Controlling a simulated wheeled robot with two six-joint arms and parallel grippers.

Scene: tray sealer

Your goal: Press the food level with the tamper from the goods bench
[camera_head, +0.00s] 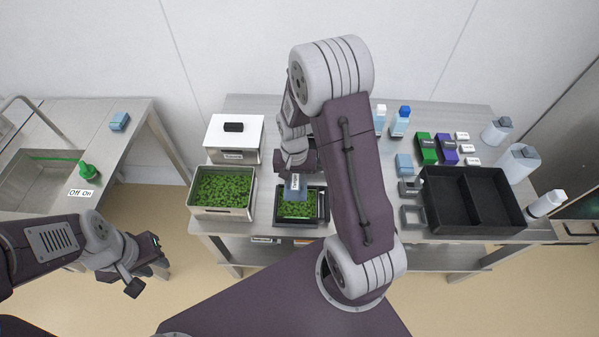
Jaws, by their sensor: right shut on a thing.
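My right gripper (295,178) is shut on the tamper (295,191), a blue-grey block with a small white label. It is over a small black tray (325,207) on the bench, with chopped green food (297,209) in it. The tamper's lower end hides part of the food; I cannot tell whether it touches. My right arm partly hides the gripper. My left gripper (148,270) hangs empty over the floor at the left, its fingers apart.
A metal pan of green food (250,207) stands left of the tray, a white-lidded container (257,136) behind it. A black two-part crate (428,204), bottles and coloured boxes crowd the bench's right side. A sink (45,182) is at far left.

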